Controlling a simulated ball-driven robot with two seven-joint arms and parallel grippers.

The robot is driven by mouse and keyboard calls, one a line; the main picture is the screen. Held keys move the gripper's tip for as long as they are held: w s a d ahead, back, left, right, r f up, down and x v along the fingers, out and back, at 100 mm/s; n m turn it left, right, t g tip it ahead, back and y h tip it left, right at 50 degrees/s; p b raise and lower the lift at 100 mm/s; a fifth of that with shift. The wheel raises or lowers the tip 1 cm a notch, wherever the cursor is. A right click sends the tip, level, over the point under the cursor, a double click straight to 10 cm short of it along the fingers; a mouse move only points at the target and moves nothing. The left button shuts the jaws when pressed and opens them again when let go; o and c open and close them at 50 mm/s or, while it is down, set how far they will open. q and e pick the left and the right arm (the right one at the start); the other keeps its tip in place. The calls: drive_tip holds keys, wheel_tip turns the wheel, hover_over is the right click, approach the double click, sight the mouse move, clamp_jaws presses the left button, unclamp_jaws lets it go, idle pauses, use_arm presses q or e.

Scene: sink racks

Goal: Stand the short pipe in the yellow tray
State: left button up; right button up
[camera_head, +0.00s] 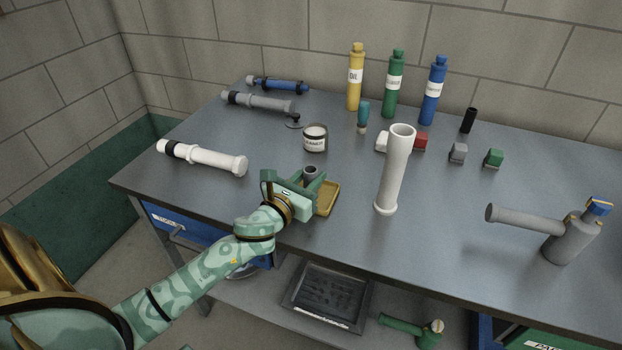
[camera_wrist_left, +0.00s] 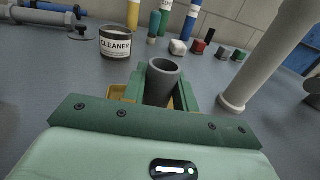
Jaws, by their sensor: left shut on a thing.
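My left gripper (camera_head: 305,181) is shut on a short grey pipe (camera_head: 311,171). The pipe stands upright between the green fingers, its open end up. It also shows in the left wrist view (camera_wrist_left: 164,74). The yellow tray (camera_head: 327,200) lies on the table under the gripper and partly hidden by it. In the left wrist view, bits of the tray (camera_wrist_left: 117,103) show beside the fingers. The pipe's lower end is hidden, so I cannot tell whether it touches the tray floor. My right gripper is not in view.
A tall white pipe (camera_head: 394,172) stands close to the right of the tray. A cleaner can (camera_head: 315,137) stands behind. A white pipe (camera_head: 205,158) lies to the left. Bottles and small blocks stand at the back. A grey jointed fitting (camera_head: 568,240) stands at the right. The table's front edge is near.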

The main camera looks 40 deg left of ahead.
use_arm(q)
drive_tip(key=o, duration=0.5)
drive_tip(key=shift+f, duration=0.15)
drive_tip(key=o, duration=0.4)
drive_tip(key=shift+o, duration=0.2)
drive_tip(key=shift+r, duration=0.35)
drive_tip(key=s, duration=1.2)
drive_tip(key=shift+d+f, duration=0.1)
drive_tip(key=shift+d, duration=0.1)
